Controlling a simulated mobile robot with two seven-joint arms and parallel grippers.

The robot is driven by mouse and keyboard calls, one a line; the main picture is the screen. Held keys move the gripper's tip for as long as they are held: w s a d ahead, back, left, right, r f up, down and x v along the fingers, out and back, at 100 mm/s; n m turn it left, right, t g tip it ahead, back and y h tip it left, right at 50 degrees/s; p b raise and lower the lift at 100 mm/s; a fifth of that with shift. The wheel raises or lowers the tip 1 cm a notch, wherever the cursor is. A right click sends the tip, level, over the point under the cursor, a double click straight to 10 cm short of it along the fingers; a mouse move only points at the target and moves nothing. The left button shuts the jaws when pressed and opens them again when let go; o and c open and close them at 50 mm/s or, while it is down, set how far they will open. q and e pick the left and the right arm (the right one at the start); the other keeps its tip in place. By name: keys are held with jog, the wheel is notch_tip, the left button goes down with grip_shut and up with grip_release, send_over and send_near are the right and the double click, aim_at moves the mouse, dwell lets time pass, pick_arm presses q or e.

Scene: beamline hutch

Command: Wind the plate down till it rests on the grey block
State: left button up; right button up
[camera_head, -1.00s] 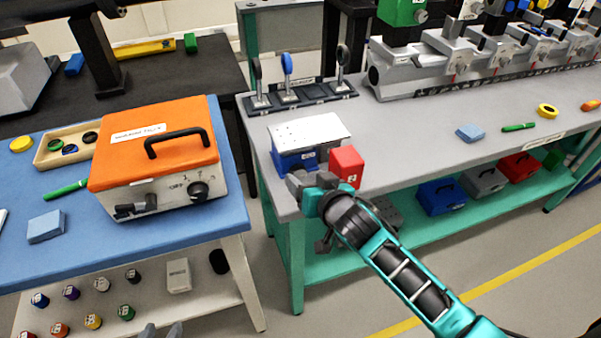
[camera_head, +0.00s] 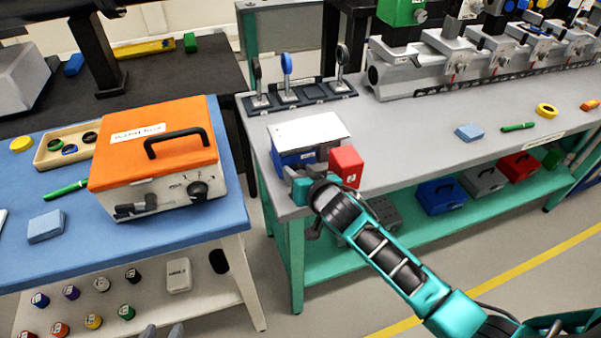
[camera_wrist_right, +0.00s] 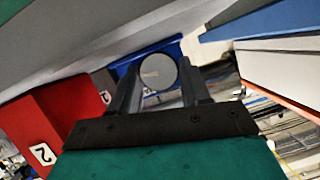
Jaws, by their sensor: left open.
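The white plate (camera_head: 308,130) lies on top of a blue stage (camera_head: 292,160) at the near left corner of the grey bench. In the right wrist view a round grey knob (camera_wrist_right: 158,71) shows in front of the stage's blue body (camera_wrist_right: 128,66). My right gripper (camera_wrist_right: 160,88) is open, with one finger on each side of the knob and thin gaps between. In the head view its fingers are mostly hidden by my wrist. My left gripper (camera_head: 161,331) is open and empty at the bottom edge, far from the stage. I cannot make out the grey block under the plate.
A red block (camera_head: 346,166) marked 2 stands close beside the stage and right gripper. A rack of round optics (camera_head: 300,92) stands behind. An orange-lidded box (camera_head: 155,140) sits on the blue table (camera_head: 100,228) at left. The bench's middle is mostly clear.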

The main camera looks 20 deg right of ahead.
jog(key=c, duration=0.6)
jog(key=n+h, duration=0.2)
jog(key=n, duration=0.1)
jog(key=shift+a, duration=0.2)
jog(key=o, duration=1.1)
jog(key=shift+c, duration=0.2)
jog(key=shift+s, duration=0.1)
